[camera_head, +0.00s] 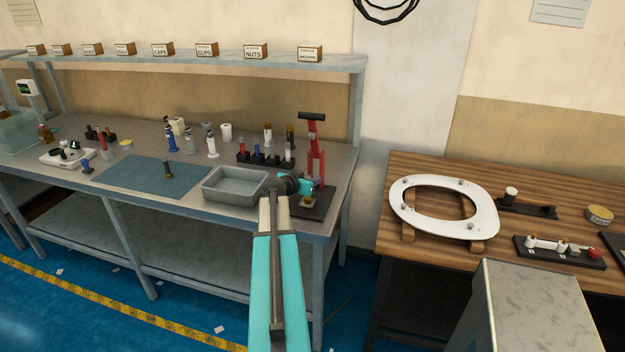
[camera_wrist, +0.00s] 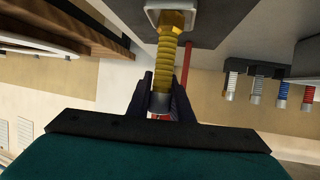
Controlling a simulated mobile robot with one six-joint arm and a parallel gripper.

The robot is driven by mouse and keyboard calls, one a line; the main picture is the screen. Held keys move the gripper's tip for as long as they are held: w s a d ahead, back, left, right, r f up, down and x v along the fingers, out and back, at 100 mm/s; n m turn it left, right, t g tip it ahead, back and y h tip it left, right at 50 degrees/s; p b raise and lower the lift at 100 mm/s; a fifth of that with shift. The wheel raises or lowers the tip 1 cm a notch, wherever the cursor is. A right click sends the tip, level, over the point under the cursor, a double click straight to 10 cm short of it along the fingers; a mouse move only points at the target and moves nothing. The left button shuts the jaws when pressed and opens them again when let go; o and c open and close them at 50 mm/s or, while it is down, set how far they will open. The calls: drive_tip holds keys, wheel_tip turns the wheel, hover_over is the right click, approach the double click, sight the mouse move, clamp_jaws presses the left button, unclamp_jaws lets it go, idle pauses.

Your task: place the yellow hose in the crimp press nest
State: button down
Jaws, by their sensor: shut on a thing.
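The yellow hose (camera_wrist: 166,52) is ribbed, with a brass hex nut at one end and a silvery sleeve at the other. My gripper (camera_wrist: 160,92) is shut on it at the sleeve end. The nut end meets or overlaps a pale square piece, seemingly the nest (camera_wrist: 152,17), on the dark base of the crimp press (camera_wrist: 208,22); whether it is seated I cannot tell. In the head view my gripper (camera_head: 302,186) is beside the press with the red lever (camera_head: 314,150), over its dark base (camera_head: 322,208). My arm hides part of the press there.
A grey tray (camera_head: 232,200) stands just left of my gripper. A black rack of hoses (camera_head: 262,159) is behind it. A blue mat (camera_head: 150,178) lies further left. A wooden table with a white toilet seat (camera_head: 398,205) is at the right, across a gap.

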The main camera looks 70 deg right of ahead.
drive_tip(key=shift+f+b, duration=0.15)
drive_tip(key=shift+b, duration=0.15)
drive_tip(key=c, duration=1.6)
unclamp_jaws()
drive_tip(key=shift+r+p, duration=0.25)
drive_tip(key=shift+p, duration=0.15)
drive_tip(key=shift+w+a+r+b, duration=0.15)
drive_tip(key=shift+a+b, duration=0.2)
drive_tip(key=shift+a, duration=0.3)
drive_tip(key=b+v, duration=0.2)
drive_tip(key=v, duration=0.8)
drive_tip(key=shift+w+a+r+b, duration=0.1)
drive_tip(key=shift+a+r+b, duration=0.05)
drive_tip(key=shift+a+b, duration=0.2)
